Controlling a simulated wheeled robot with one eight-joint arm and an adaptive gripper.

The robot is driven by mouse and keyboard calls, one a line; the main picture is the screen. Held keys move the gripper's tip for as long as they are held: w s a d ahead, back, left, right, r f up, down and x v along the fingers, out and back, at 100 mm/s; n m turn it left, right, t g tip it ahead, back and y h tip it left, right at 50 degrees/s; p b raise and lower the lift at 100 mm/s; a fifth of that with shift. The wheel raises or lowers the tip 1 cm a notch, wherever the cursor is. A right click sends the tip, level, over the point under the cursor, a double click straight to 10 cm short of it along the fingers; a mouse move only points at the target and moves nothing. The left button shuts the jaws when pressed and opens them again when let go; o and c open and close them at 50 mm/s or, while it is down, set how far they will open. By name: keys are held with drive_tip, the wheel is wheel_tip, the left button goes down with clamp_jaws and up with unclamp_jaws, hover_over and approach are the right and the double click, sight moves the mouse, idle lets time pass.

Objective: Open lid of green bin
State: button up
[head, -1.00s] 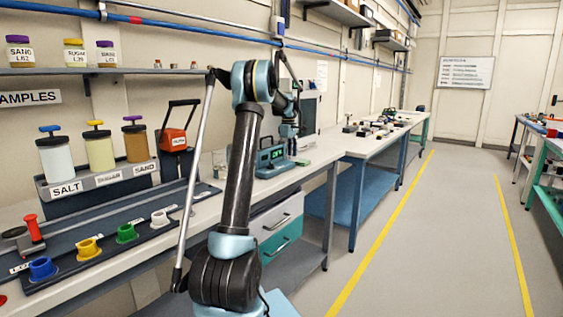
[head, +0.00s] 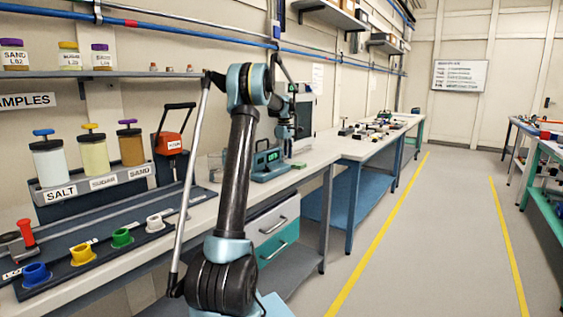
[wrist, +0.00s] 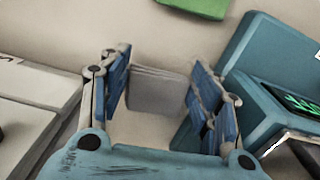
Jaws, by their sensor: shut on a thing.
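My gripper (wrist: 158,95) is shut on a pale grey, flat thing with layered edges (wrist: 155,88), which sits between the two blue finger pads in the wrist view. In the head view my gripper (head: 288,138) is small, beside the teal instrument on the bench, and what it holds cannot be made out there. I cannot pick out a green bin with a lid in either view. A flat green patch (wrist: 196,6) shows at the top of the wrist view, cut off by the edge.
The teal instrument (head: 268,166) with a green display stands on the bench. Jars, a red-topped device (head: 170,144) and coloured cups, one green (head: 122,238), are at left. Drawers (head: 276,225) are under the bench. The floor aisle (head: 430,230) is clear.

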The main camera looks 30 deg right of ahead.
wheel_tip(320, 180, up, 17)
drive_tip(key=shift+f, duration=0.2)
idle(0.3)
